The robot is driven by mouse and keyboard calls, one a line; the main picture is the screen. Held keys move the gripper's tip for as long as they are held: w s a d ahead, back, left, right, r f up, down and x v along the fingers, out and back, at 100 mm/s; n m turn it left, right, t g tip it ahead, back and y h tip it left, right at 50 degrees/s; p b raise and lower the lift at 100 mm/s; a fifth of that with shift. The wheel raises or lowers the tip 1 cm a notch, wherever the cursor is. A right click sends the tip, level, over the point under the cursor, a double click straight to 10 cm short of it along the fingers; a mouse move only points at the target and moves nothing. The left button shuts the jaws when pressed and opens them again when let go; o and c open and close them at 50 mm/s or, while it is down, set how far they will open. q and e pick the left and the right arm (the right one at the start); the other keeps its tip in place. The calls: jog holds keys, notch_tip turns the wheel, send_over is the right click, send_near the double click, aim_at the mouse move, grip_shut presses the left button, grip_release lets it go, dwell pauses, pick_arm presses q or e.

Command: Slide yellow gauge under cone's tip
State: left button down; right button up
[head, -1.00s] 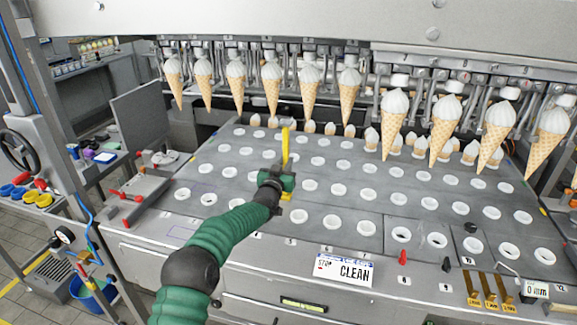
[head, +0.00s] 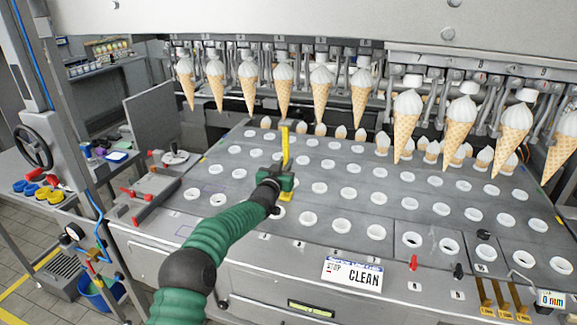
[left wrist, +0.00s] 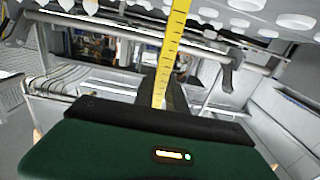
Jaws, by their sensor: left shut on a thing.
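My left gripper (head: 277,178) is shut on the yellow gauge (head: 285,148), a narrow upright strip standing above the grey plate. The gauge also shows in the left wrist view (left wrist: 173,48), with dark ruler marks along it. A yellow end (head: 286,196) shows below the jaws. White-topped wafer cones hang tip down in a row. One cone (head: 283,92) has its tip just above the gauge's top in the head view; the depth gap between them cannot be told. My right gripper is not in view.
The grey plate (head: 230,172) has rows of white-rimmed holes. Small cones stand along its back edge. A CLEAN sign (head: 352,273) is on the front, with brass strips (head: 503,300) at front right. Red-handled parts (head: 140,195) lie at the left.

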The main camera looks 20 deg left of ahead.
pick_arm(q)
jog(key=shift+a+r, duration=0.1)
jog(key=shift+a, duration=0.35)
jog(key=shift+d+b, duration=0.15)
jog(key=shift+b, duration=0.15)
dwell(0.4)
dwell(0.9)
jog(key=d+b, duration=0.1)
jog(key=d, duration=0.4)
jog(key=shift+w+d+b, duration=0.15)
jog(key=shift+d+b, duration=0.15)
jog(key=shift+b, duration=0.05)
dwell(0.5)
jog(key=shift+r, duration=0.1)
